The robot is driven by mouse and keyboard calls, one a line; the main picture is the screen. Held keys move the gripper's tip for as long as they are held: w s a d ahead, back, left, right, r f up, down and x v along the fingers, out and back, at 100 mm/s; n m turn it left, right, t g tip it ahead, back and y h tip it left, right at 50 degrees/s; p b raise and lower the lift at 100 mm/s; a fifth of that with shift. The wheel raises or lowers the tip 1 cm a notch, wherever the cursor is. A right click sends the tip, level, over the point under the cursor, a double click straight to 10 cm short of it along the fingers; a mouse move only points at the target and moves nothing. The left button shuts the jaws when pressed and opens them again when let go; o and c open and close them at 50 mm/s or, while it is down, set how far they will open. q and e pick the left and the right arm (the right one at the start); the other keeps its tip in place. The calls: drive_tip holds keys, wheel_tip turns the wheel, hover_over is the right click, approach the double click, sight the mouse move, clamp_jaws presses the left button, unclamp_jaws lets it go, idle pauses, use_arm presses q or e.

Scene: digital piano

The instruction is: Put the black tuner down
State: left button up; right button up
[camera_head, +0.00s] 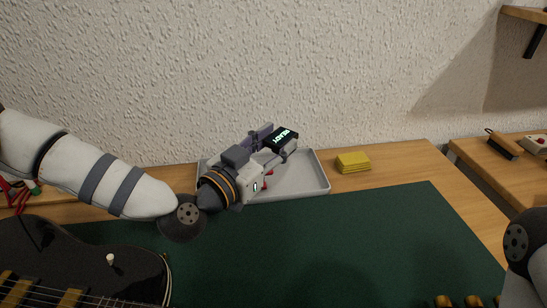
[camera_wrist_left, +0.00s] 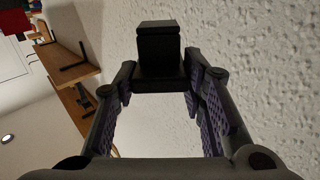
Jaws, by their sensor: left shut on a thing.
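The gripper hides part of the tray. My right gripper is not in view; only a piece of my right arm shows at the right edge.
A yellow block (camera_head: 353,162) lies on the wooden table right of the tray. A green mat (camera_head: 330,240) covers the front, mostly clear. A dark guitar (camera_head: 75,255) lies at the lower left. A second table (camera_head: 500,170) stands at the right. The textured wall (camera_head: 250,70) is behind.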

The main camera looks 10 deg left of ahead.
use_arm(q)
wheel_tip(320, 180, down, 3)
drive_tip(key=shift+a+f+b, duration=0.15)
drive_tip(key=shift+f+b, duration=0.05)
drive_tip(key=shift+b, duration=0.1)
drive_tip(key=shift+f, duration=0.6)
drive_tip(key=o, duration=1.2)
